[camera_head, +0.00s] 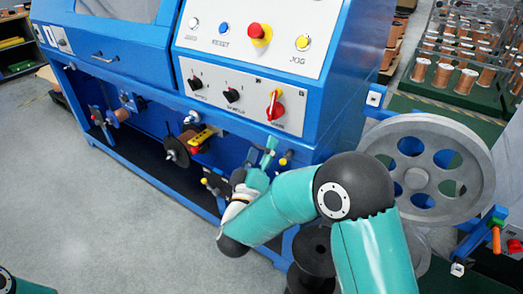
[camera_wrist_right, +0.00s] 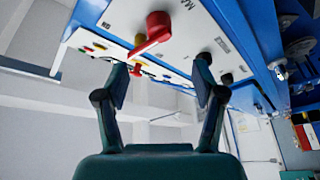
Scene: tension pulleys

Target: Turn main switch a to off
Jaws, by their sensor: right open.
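The main switch (camera_head: 274,106), a red rotary knob, sits at the right of the lower white panel on the blue machine. Its handle stands nearly upright in the head view. My right gripper (camera_head: 268,155) is just below that panel, its fingers pointing up. In the right wrist view the red main switch (camera_wrist_right: 158,27) is ahead of and above the open fingers (camera_wrist_right: 160,76), apart from them, with nothing held. Part of its label is cut off at the top edge. My left gripper is not in view.
Two black knobs (camera_head: 232,95) are left of the switch. A red emergency button (camera_head: 260,33) and a yellow jog button (camera_head: 302,43) are above. A large grey pulley wheel (camera_head: 425,168) stands at right. Racks of copper spools (camera_head: 467,80) are behind. Floor at left is clear.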

